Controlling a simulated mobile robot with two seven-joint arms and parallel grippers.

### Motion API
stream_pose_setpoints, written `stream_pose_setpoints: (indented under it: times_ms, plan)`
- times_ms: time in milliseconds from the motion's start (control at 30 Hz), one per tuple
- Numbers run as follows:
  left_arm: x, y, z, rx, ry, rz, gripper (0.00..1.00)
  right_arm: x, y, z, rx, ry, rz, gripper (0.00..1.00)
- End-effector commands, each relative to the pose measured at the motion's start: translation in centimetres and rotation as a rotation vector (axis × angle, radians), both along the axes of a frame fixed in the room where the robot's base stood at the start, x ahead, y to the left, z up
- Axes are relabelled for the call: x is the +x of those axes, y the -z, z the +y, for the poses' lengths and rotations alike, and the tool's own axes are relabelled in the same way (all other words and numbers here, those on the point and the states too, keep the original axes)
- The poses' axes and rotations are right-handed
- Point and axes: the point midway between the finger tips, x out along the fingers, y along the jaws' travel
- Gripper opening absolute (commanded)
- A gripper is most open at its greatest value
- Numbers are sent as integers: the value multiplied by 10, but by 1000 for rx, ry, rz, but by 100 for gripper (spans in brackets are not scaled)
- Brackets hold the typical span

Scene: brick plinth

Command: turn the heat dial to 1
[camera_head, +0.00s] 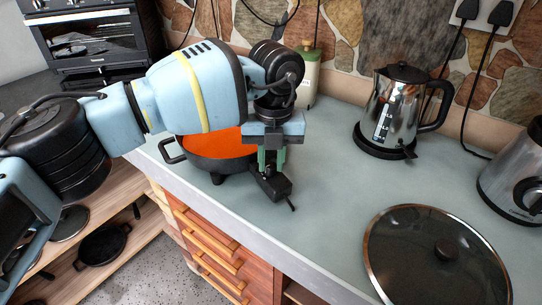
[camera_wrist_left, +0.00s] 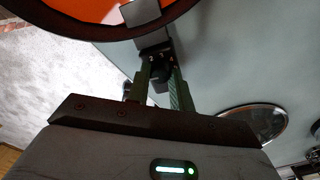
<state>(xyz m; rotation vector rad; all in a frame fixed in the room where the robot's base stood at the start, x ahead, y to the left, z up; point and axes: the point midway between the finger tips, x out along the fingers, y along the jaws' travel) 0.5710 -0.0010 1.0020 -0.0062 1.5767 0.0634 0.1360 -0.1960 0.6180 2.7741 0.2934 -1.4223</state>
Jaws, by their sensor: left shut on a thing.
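An electric skillet (camera_head: 218,143) with an orange inside and black rim stands on the counter, partly behind my left arm. Its black heat control box (camera_head: 273,187) sticks out at its right side, with a thin black lead end. My left gripper (camera_head: 271,160) points down onto this box, its green fingers closed around the heat dial. In the left wrist view, the fingers (camera_wrist_left: 161,90) are on either side of the dark dial (camera_wrist_left: 158,71), just beside the skillet rim (camera_wrist_left: 140,31). My right gripper is not in view.
A glass lid (camera_head: 437,262) lies on the counter at front right. A green-white bottle (camera_head: 308,75) is behind my gripper. A toaster oven (camera_head: 100,38) is at back left. The mid-counter is clear.

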Motion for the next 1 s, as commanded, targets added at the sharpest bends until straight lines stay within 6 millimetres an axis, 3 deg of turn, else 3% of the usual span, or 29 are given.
stream_pose_setpoints:
  times_ms: [500, 1000]
  plan:
    - [0, -2, -1, 22, 377, 12, 0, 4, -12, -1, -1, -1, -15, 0]
    - [0, -1, -1, 28, 498, 18, 0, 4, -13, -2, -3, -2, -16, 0]
